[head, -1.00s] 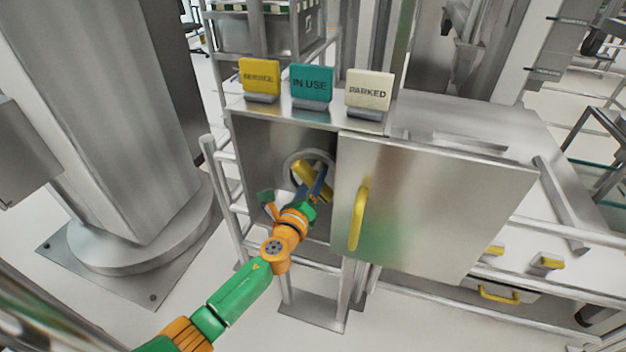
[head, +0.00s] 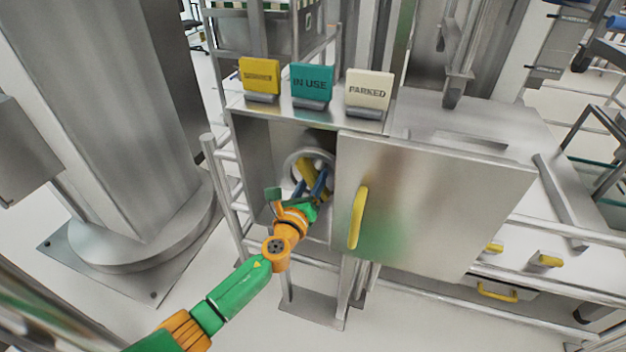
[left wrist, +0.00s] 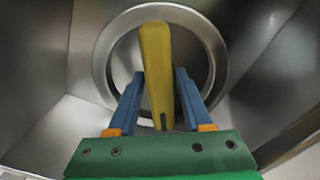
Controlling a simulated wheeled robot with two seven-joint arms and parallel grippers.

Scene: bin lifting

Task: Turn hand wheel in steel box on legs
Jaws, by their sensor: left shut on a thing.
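The steel box on legs (head: 258,150) stands in the middle of the head view with its front open on the left. Inside is the hand wheel, a round grey ring (head: 289,165) with a yellow bar (head: 307,171) across it. In the left wrist view the ring (left wrist: 103,62) surrounds the upright yellow bar (left wrist: 157,62). My left gripper (head: 312,184) reaches into the box from the lower left. Its blue fingers (left wrist: 158,98) lie on both sides of the bar, shut on it. The lower part of the wheel is partly hidden by the gripper. My right gripper is not in view.
A steel door panel (head: 440,200) with a yellow handle (head: 358,217) stands right of the opening. Yellow SERVICE (head: 260,75), teal IN USE (head: 311,84) and white PARKED (head: 368,90) signs stand on top. A thick column (head: 120,130) is at the left.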

